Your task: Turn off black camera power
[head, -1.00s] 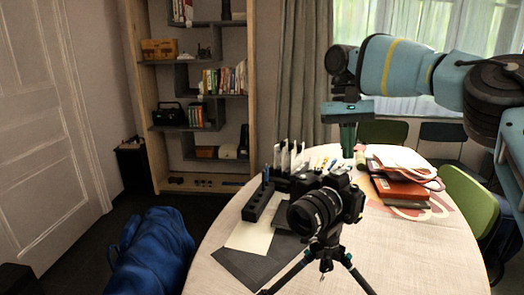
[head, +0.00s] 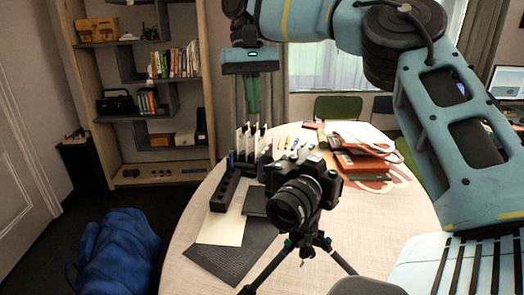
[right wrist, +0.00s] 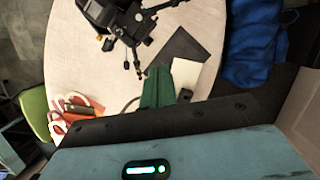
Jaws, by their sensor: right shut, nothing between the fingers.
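The black camera (head: 299,186) stands on a tripod (head: 312,245) at the near side of the round table, its lens facing me. Its power switch is too small to make out. The camera also shows near the top of the right wrist view (right wrist: 120,18). My right gripper (head: 253,108) hangs pointing down above the far left part of the table, behind and higher than the camera. Its green fingers (right wrist: 157,88) are together and hold nothing. They look apart from the camera. My left gripper is not in view.
A dark stand with white upright pieces (head: 250,140) and a black holder (head: 225,190) are left of the camera. Orange and red books with a bag (head: 362,160) lie behind right. A blue bag (head: 118,250) is on the floor left. The table's right side (head: 390,215) is clear.

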